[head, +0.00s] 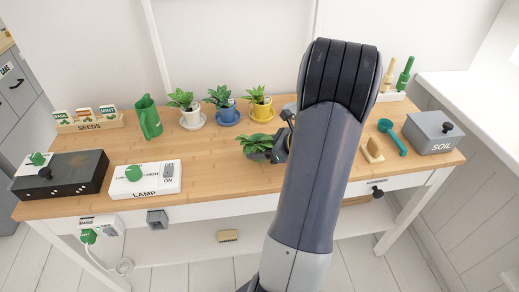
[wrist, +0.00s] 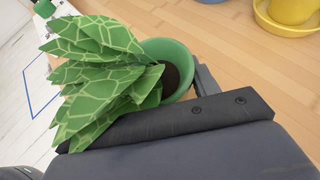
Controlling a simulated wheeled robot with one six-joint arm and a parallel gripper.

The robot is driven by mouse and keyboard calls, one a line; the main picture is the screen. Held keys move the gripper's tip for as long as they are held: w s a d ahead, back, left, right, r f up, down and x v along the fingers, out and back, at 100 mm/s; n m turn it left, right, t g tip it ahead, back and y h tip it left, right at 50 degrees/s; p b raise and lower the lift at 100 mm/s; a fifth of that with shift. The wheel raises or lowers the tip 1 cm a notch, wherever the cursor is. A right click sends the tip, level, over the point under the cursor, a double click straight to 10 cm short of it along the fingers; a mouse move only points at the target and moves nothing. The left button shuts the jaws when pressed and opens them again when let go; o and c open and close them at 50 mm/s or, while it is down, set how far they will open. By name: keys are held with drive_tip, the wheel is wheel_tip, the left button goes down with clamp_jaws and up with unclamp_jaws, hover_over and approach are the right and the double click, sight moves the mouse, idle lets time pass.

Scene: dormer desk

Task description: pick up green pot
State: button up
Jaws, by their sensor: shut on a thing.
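The green pot (wrist: 181,68) holds dark soil and a plant with broad, pale-veined green leaves (wrist: 100,75). In the wrist view it is tilted, with its leaves pointing left. My gripper (wrist: 197,95) is shut on the green pot, at its right and lower side in that view. In the head view the plant (head: 256,144) shows right of the table's middle, just left of my gripper (head: 278,146). My arm and gripper hide most of the pot there. I cannot tell whether the pot touches the table.
White (head: 192,117), blue (head: 228,115) and yellow (head: 261,112) potted plants stand on saucers behind. A lamp box (head: 146,190) and black box (head: 62,174) are at the left. A teal scoop (head: 392,136) and soil bin (head: 432,133) are at the right. The table's front middle is clear.

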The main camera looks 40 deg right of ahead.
drive_tip(key=shift+c, duration=1.2)
